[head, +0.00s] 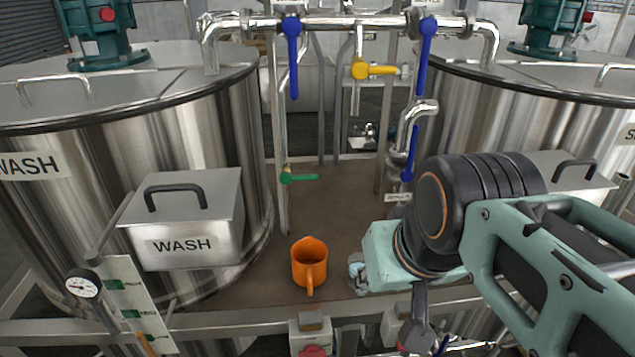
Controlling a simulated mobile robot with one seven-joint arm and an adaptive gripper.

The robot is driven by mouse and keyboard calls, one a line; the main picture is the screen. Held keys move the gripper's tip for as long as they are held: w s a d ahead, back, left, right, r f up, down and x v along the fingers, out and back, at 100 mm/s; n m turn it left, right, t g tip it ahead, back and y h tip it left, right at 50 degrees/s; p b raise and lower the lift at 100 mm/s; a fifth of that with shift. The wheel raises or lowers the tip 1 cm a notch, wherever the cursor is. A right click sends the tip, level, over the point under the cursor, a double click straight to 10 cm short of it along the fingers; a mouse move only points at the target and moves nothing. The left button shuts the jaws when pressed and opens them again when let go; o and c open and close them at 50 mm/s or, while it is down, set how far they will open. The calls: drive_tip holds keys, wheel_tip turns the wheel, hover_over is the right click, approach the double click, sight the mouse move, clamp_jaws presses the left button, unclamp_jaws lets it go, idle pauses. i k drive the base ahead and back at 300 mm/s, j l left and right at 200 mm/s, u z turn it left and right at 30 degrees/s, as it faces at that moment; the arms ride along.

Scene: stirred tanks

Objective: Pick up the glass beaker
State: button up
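A small clear, bluish glass vessel, likely the glass beaker (356,272), stands on the brown deck between the two tanks. It is just right of an orange jug, and my wrist partly covers its right side. My arm comes in from the right, with its teal wrist end close beside the vessel in the picture. A dark grey part below the wrist looks like part of my gripper (418,312). Its fingertips cannot be made out, and I see no hold on the vessel.
The orange jug (310,262) stands close left of the vessel. Large steel tanks (215,130) rise on both sides, the left with a WASH box (190,220). Pipes with blue, yellow and green valve handles (300,177) stand behind. A metal rail (240,318) runs along the front edge.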

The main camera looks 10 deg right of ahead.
sight(356, 261)
drive_tip(key=u, duration=1.15)
drive_tip(key=k+l+u, duration=0.35)
drive_tip(key=u, duration=0.15)
drive_tip(key=k+z, duration=0.25)
drive_tip(key=k, duration=0.45)
drive_tip(key=i+l+u, duration=0.25)
drive_tip(key=i, duration=0.1)
